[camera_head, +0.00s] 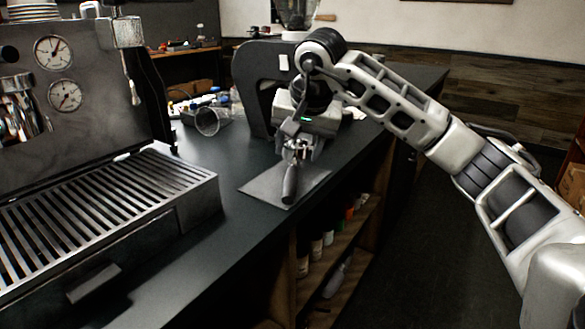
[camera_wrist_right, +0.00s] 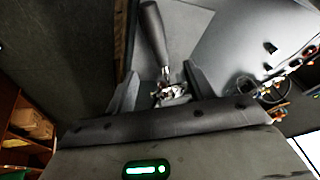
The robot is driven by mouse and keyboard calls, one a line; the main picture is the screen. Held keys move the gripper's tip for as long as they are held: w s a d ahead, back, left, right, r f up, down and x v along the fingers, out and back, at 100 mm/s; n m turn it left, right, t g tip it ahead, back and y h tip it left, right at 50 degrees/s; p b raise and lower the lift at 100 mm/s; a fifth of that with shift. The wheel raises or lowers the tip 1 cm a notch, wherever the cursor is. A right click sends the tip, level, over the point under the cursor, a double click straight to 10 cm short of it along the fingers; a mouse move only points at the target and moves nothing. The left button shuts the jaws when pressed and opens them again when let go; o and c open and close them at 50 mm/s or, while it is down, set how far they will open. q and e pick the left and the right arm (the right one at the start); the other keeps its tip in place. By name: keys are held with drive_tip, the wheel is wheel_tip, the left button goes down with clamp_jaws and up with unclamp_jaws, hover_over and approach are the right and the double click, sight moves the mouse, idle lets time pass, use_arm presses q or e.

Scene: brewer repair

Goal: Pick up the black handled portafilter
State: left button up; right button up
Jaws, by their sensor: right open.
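The portafilter has a black handle (camera_head: 289,184) and a metal head. It lies on a dark grey mat (camera_head: 258,188) on the counter, with the handle toward the counter's front edge. My right gripper (camera_head: 303,150) is above the portafilter's head end, pointing down. In the right wrist view the black handle (camera_wrist_right: 154,30) runs up and away, and the open fingers (camera_wrist_right: 165,85) stand on either side of the metal head (camera_wrist_right: 171,91). I cannot tell whether they touch it. The head is partly hidden by the gripper. My left gripper is not in view.
A steel espresso machine (camera_head: 85,110) with a slatted drip tray (camera_head: 100,205) fills the left. A dark grinder-like stand (camera_head: 250,75) is behind my right gripper. A clear cup (camera_head: 209,121) lies near small bottles. Open shelves (camera_head: 340,260) hold bottles below the counter.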

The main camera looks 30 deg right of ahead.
sight(293, 172)
drive_tip(key=x, duration=0.8)
drive_tip(key=shift+w+d+f, duration=0.1)
drive_tip(key=shift+w+f, duration=0.1)
drive_tip(key=shift+r, duration=0.1)
clamp_jaws()
